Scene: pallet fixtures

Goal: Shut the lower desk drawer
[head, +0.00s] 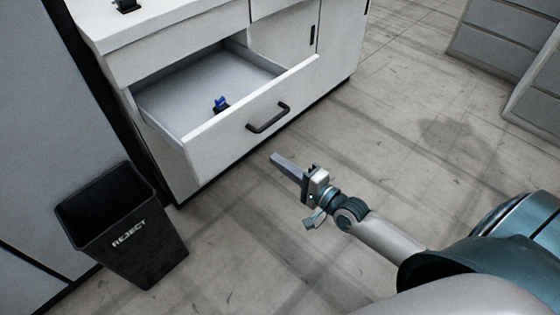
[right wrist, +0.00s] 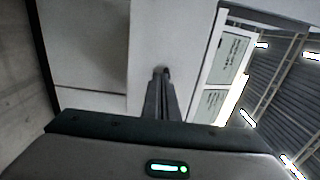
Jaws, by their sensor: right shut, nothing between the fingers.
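The lower desk drawer (head: 222,142) is white and stands pulled out from the white desk (head: 335,50) in the head view. Its dark bar handle (head: 268,118) is on the front panel. A small blue and black object (head: 220,104) lies inside the drawer. My right gripper (head: 276,160) is shut and empty, in front of the drawer front and apart from it, below the handle in the picture. In the right wrist view the shut fingers (right wrist: 161,75) point toward a pale surface. My left gripper is not in view.
A black bin marked REJECT (head: 122,228) stands on the floor left of the drawer. Grey cabinets (head: 495,35) stand at the upper right. A small black object (head: 126,5) is on the desk top. The floor between the desk and my arm is clear.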

